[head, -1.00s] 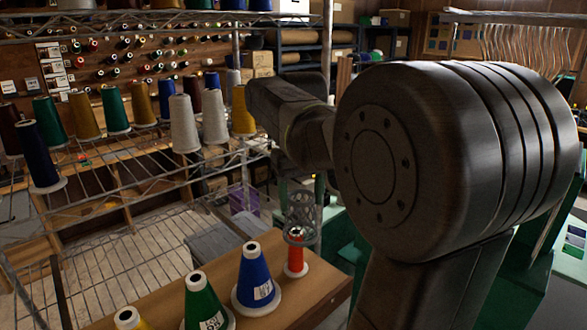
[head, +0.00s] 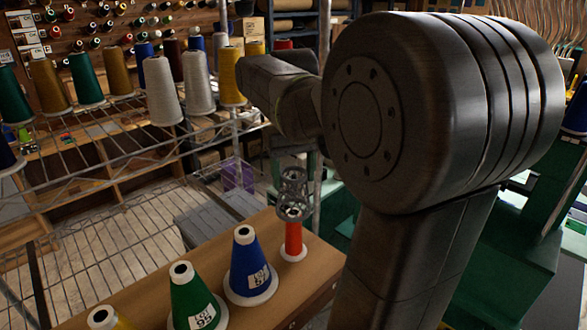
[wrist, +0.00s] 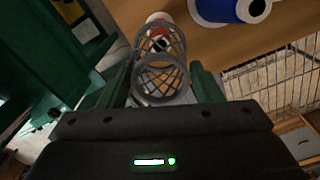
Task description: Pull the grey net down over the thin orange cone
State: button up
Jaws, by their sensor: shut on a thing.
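The thin orange cone (head: 293,240) stands upright on a white base at the right end of the wooden board. The grey net (head: 292,184), an open mesh tube with rings, stands over its top; its lower ring appears to be around the tip, and most of the orange is bare below. In the wrist view, my gripper (wrist: 162,82) has its green fingers on either side of the net (wrist: 162,77), shut on it. Orange (wrist: 165,42) shows through the mesh beyond. In the head view my arm hides part of the gripper.
A blue cone (head: 248,268), a green cone (head: 194,302) and a yellow cone (head: 105,319) stand in a row left of the orange one on the board (head: 150,275). A wire shelf (head: 90,155) with large thread cones stands behind to the left.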

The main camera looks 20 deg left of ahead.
aim_at(294, 196)
jog(key=shift+f+b, duration=1.35)
jog(key=shift+f, duration=1.5)
jog(key=shift+f, duration=0.2)
jog(key=shift+f+b, duration=1.55)
jog(key=shift+f, duration=1.2)
jog(key=o, duration=0.7)
jog(key=shift+r, duration=0.1)
jog(key=shift+o, duration=0.2)
notch_tip(294, 196, up, 14)
jog(key=shift+f, duration=0.2)
